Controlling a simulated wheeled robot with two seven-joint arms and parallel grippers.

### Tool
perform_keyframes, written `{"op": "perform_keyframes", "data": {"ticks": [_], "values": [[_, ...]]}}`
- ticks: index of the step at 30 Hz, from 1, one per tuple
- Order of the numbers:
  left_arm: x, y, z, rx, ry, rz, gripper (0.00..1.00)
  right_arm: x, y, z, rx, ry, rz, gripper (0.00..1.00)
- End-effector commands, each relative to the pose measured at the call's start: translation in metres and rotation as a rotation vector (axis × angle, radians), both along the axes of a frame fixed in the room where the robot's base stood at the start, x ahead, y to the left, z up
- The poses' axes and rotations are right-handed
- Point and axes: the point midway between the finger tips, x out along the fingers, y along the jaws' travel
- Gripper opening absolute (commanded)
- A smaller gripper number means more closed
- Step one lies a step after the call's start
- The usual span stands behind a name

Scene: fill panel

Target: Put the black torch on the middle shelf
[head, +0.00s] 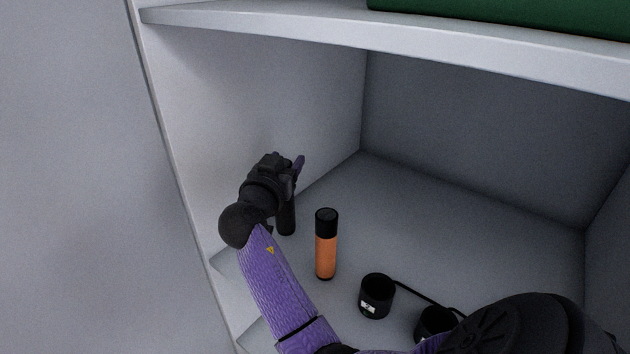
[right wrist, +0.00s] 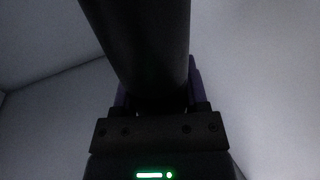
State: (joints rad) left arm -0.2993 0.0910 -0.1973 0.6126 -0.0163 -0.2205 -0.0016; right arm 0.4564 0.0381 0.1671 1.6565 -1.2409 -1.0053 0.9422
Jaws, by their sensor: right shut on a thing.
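The black torch (head: 287,219) is a dark cylinder in the head view, at the left of the shelf bay. My right gripper (head: 287,172) is shut on it, and the torch hangs below the fingers, roughly upright. In the right wrist view the torch (right wrist: 145,45) fills the space between the fingers. I cannot tell whether its lower end touches the shelf floor (head: 440,220). An upper shelf board (head: 330,35) runs above this bay. Which board is the middle shelf is not clear from this view. My left gripper is not in view.
An orange cylinder with a black top (head: 326,250) stands just right of the torch. A black cup-like object (head: 376,297) and a second one (head: 435,325) sit nearer, with a thin black cord. A green object (head: 510,15) lies on the upper board. The bay's back right is clear.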

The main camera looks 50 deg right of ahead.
Motion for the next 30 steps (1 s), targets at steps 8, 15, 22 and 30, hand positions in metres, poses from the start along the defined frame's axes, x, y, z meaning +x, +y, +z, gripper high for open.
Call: {"op": "perform_keyframes", "data": {"ticks": [8,15,22,30], "values": [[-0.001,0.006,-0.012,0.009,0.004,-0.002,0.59,0.000,0.000,-0.057,-0.004,0.003,0.001,0.00],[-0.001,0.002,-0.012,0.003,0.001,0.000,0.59,0.000,0.000,-0.062,-0.002,-0.003,0.001,0.00],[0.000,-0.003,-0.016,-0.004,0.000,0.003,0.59,0.000,0.000,-0.065,0.000,-0.002,0.001,0.63],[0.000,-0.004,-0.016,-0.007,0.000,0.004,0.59,0.000,0.000,-0.065,0.000,-0.001,0.001,0.92]]}}
